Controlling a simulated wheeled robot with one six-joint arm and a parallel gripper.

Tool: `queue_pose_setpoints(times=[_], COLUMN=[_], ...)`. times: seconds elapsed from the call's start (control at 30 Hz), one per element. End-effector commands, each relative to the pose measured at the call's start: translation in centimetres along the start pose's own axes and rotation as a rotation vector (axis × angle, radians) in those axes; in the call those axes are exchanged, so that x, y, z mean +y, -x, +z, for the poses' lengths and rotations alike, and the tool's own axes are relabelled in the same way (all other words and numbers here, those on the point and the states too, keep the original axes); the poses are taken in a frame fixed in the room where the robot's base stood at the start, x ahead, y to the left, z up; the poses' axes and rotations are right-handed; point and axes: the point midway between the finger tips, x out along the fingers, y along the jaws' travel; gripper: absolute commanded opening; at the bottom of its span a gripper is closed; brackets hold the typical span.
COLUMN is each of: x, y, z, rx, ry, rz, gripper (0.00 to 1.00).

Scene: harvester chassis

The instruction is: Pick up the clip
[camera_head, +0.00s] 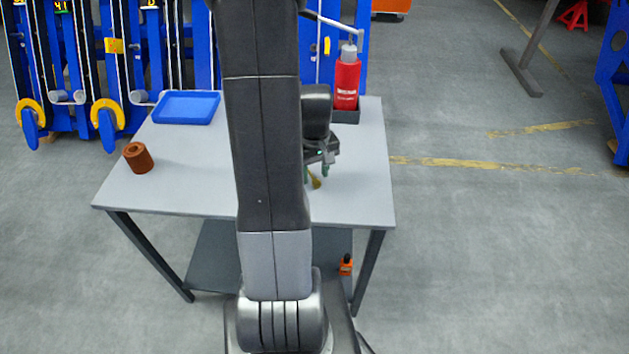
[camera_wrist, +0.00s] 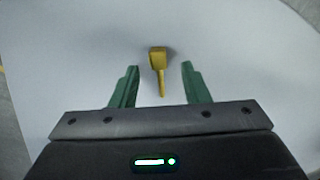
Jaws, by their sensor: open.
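The clip (camera_wrist: 158,62) is small and yellow, with a wide head and a thin stem. It lies on the table top, and in the wrist view it sits between and a little beyond the two green fingertips, touching neither. My gripper (camera_wrist: 159,72) is open and empty, with the stem pointing back toward its body. In the head view the clip (camera_head: 315,182) shows just below my gripper (camera_head: 318,172), partly hidden by the fingers and arm. The height of the fingers above the table is hard to tell.
On the grey table (camera_head: 190,185) are a blue tray (camera_head: 187,107), a brown cylinder (camera_head: 138,158) at the left, and a red bottle (camera_head: 346,82) in a dark holder at the back right. An orange object (camera_head: 346,265) is on the lower shelf. The table around the clip is clear.

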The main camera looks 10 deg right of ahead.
Motion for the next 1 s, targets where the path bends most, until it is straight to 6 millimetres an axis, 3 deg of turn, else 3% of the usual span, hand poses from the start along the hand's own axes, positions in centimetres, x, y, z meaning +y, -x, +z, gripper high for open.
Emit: queue_pose_setpoints(times=[0.13, 0.4, 0.63, 1.0], x=[0.00, 0.00, 0.01, 0.03], y=[-1.43, -1.65, -1.64, -1.04], z=[0.01, -0.02, -0.02, -0.07], rx=[-0.001, 0.001, 0.001, 0.003], ry=[0.000, 0.000, 0.000, 0.000], rz=[0.000, 0.000, 0.000, 0.001], gripper=[0.42, 0.42, 0.00, 0.00])
